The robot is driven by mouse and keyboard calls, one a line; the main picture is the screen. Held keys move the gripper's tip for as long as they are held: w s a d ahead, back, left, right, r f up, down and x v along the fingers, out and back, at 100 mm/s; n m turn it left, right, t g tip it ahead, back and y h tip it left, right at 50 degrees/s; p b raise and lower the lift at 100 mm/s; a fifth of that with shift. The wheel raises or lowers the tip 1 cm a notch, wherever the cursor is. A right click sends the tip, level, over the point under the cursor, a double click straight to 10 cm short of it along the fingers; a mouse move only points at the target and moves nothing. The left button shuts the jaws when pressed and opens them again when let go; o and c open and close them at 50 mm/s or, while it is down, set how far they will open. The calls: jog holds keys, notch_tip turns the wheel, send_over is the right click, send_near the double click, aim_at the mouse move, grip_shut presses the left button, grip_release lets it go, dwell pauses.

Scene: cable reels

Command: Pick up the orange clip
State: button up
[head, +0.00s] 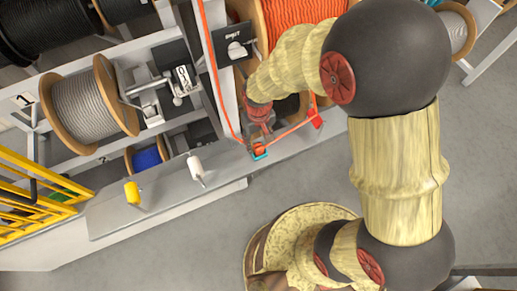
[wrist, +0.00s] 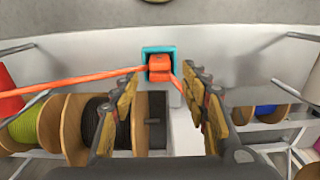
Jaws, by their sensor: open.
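The orange clip (wrist: 160,68) sits against a teal square holder (wrist: 146,50) on a pale surface in the wrist view. An orange cord (wrist: 80,82) runs from it to the left, and another stretch runs down to the right. In the head view the clip (head: 260,149) is at the edge of the grey bench, beside the reels. My gripper (wrist: 160,82) is open, with one finger on each side of the clip's line and nothing between them. The fingertips look short of the clip. In the head view my gripper (head: 262,128) is just above the clip, partly hidden by my wrist.
A grey cable reel (head: 85,104), a blue reel (head: 146,158) and an orange reel (head: 295,22) stand on the rack. Yellow (head: 132,192) and white (head: 195,167) handles stand on the bench. Floor in front is clear.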

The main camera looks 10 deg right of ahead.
aim_at(259, 146)
notch_tip(259, 146, down, 4)
jog(key=shift+f+b, duration=0.15)
jog(key=shift+b, duration=0.45)
jog(key=shift+c, duration=1)
grip_shut()
